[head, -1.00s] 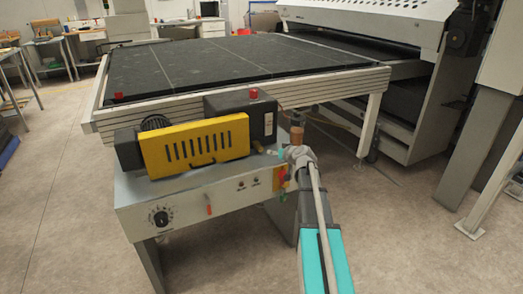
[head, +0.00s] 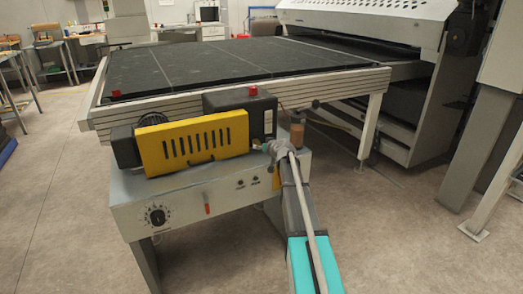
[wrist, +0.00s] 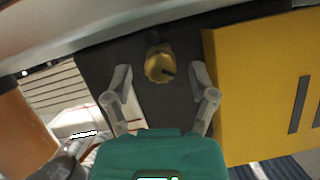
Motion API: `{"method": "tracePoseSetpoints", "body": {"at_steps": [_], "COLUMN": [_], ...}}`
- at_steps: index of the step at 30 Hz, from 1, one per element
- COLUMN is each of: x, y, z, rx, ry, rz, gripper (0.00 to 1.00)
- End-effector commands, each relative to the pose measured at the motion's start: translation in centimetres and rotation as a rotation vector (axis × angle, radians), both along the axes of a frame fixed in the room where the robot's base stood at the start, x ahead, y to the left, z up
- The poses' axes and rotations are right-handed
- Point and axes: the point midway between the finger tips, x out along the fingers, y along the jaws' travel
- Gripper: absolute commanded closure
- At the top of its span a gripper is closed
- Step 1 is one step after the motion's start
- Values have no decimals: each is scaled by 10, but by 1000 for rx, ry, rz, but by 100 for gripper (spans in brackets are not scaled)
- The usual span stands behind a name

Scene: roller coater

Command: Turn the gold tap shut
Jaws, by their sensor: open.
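The gold tap (wrist: 159,65) is a small round knob with a dark slot or mark, set against a dark surface at the upper middle of the wrist view. My gripper (wrist: 160,72) is open, with one finger to the left of the tap and one to the right. Gaps show between the tap and both fingers, and I cannot tell whether the fingertips reach its depth. In the head view my gripper (head: 277,150) is at the right end of the machine's motor unit, and I cannot make out the tap there.
A yellow cover (wrist: 263,80) stands close to the right finger; it also shows in the head view (head: 193,143). A copper-brown cylinder (wrist: 22,128) is at the left of the wrist view. The black-topped table (head: 230,62) lies behind. Open floor (head: 400,235) is at right.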

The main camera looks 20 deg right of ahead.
Motion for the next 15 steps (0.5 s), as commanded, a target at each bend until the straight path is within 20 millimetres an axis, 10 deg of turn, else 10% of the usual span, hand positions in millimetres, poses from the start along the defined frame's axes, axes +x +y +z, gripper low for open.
{"method": "tracePoseSetpoints", "body": {"at_steps": [15], "x": [7], "y": [2], "z": [-3], "rx": [0], "ry": [0], "rz": [1], "gripper": [34]}}
